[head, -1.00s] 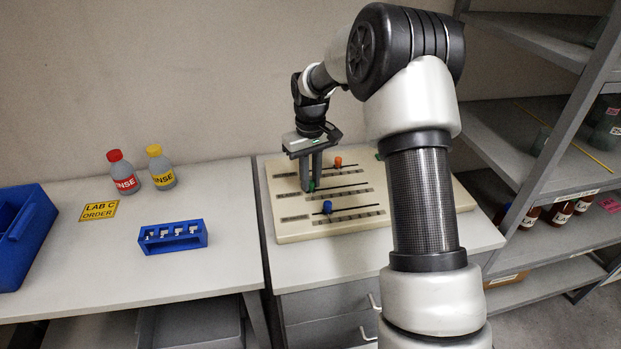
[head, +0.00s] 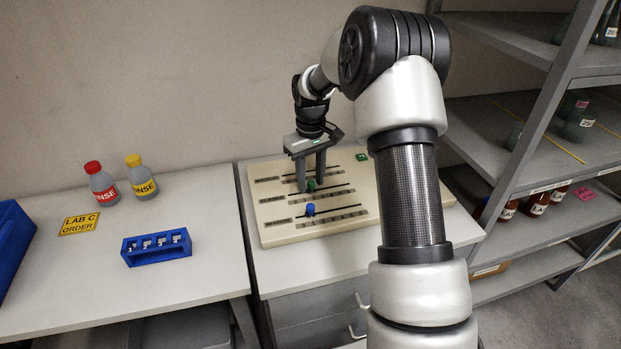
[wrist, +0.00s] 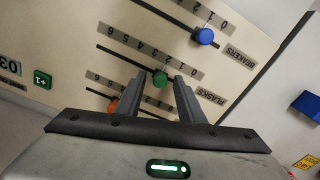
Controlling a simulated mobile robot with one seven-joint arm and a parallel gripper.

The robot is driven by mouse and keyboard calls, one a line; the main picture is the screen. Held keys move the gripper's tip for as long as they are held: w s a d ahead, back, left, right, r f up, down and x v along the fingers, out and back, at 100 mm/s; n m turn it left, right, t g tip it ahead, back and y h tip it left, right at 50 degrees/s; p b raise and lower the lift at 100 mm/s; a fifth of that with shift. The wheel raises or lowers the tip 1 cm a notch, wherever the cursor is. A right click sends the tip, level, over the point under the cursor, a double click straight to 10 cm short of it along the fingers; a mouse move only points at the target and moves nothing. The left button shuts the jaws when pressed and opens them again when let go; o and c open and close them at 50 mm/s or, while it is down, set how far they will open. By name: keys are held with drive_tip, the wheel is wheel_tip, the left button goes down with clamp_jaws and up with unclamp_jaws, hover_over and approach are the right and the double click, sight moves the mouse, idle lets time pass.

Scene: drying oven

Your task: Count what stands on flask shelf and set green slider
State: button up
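The green slider knob (wrist: 160,79) sits on the middle track of a cream board, near the track's low-number end; its exact mark is hard to read. My gripper (head: 310,187) is down at the board. In the wrist view its fingers stand on either side of the green knob, spread with small gaps. A FLASKS label (wrist: 212,97) shows near this track. The shelf unit at right holds dark glassware (head: 577,121) on a middle shelf and more glassware (head: 607,27) above, partly cut off. I cannot tell which is the flask shelf.
The blue knob (head: 310,208) is on the front track, the orange knob (wrist: 113,105) on the back one. A green +1 button (wrist: 42,79) is at the board's side. Brown bottles (head: 536,205) stand on a lower shelf. Left are two rinse bottles (head: 102,184) and a blue rack (head: 157,247).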

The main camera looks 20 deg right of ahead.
sight(311, 182)
drive_tip(key=shift+r, duration=0.15)
wheel_tip(311, 182, up, 17)
drive_tip(key=p, duration=0.2)
drive_tip(key=shift+r, duration=0.15)
drive_tip(key=s+a+r+m+t+p, duration=0.15)
drive_tip(key=s+r+p, duration=0.25)
drive_tip(key=s+r, duration=0.65)
drive_tip(key=s+a+r+m+t+p, duration=0.1)
drive_tip(key=s+a+r+t+p, duration=0.2)
drive_tip(key=s+r, duration=0.7)
drive_tip(key=s+f+m+t+p, duration=0.1)
drive_tip(key=s+f, duration=0.4)
drive_tip(key=s, duration=0.6)
drive_tip(key=shift+s+a+p, duration=0.25)
drive_tip(key=shift+a+p, duration=0.1)
drive_tip(key=shift+p, duration=0.35)
drive_tip(key=shift+f, duration=0.1)
